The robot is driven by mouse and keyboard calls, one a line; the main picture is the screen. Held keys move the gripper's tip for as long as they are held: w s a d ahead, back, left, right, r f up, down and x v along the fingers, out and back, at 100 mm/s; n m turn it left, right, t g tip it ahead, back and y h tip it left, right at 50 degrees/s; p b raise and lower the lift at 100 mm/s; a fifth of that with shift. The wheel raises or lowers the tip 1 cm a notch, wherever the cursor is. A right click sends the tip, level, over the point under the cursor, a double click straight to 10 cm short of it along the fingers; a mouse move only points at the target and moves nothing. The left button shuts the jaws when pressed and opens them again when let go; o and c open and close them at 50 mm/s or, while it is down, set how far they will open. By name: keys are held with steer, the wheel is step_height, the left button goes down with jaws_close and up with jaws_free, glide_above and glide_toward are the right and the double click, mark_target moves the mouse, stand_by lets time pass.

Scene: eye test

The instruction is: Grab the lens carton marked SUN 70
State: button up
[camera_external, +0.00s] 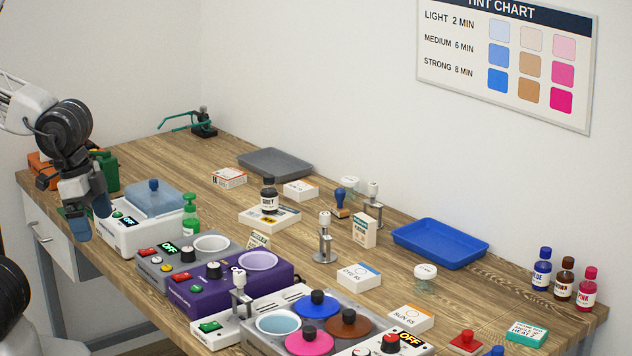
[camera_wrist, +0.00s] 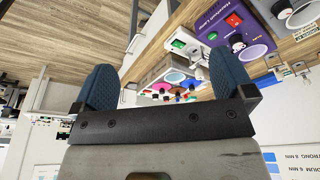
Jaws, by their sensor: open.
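My gripper (camera_external: 90,214) is open and empty, high at the left beside the white machine; its blue fingers also show spread in the wrist view (camera_wrist: 165,72). No carton in view can be clearly read as SUN 70. A white carton with an orange band (camera_external: 409,317) at the front reads SUN and a number that looks like 65 or 85. A carton with a blue band (camera_external: 359,276) seems to read DYE 65. A carton with a red-orange side (camera_external: 229,178) and another white carton (camera_external: 300,191) lie farther back, their print too small to read. All are far from my gripper.
A white machine with a blue lid (camera_external: 154,200), a grey unit (camera_external: 188,265) and a purple unit (camera_external: 232,286) line the front edge. A blue tray (camera_external: 440,243) and a grey tray (camera_external: 275,162) lie behind. Small bottles (camera_external: 565,278) stand at right.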

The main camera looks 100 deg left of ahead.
steer(key=shift+w, duration=0.1)
steer(key=w+a+r+n+g, duration=0.25)
steer(key=w+a+n, duration=1.15)
steer(key=w+a, duration=1.5)
steer(key=n, duration=1.3)
glide_above(300, 185)
step_height(300, 185, down, 18)
steer(key=shift+r, duration=0.15)
steer(key=shift+a, duration=0.15)
